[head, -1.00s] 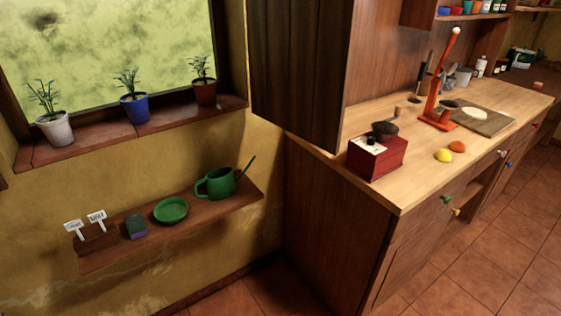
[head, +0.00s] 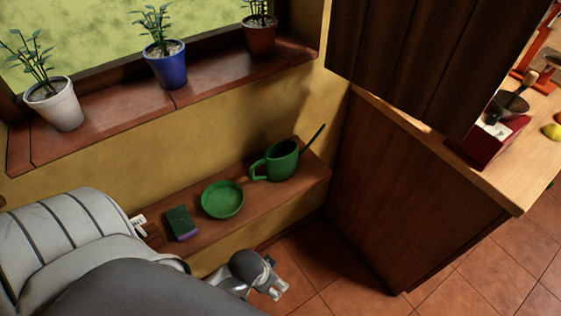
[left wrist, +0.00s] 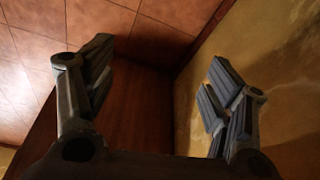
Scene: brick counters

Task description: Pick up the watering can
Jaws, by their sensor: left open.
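The green watering can (head: 281,160) stands upright at the right end of the low wooden wall shelf, its handle to the left and its long spout pointing up to the right. My left gripper (head: 277,291) is in front of and below the shelf, apart from the can, over the tiled floor. In the left wrist view the left gripper (left wrist: 158,100) is open with nothing between its fingers; the can is not seen there. My right gripper is not in view.
A green dish (head: 222,200) and a sponge (head: 181,223) sit left of the can on the shelf (head: 212,232). Potted plants stand on the windowsill (head: 118,121) above. The wooden counter's side (head: 400,190) rises close on the right. Tiled floor (head: 330,270) is clear below.

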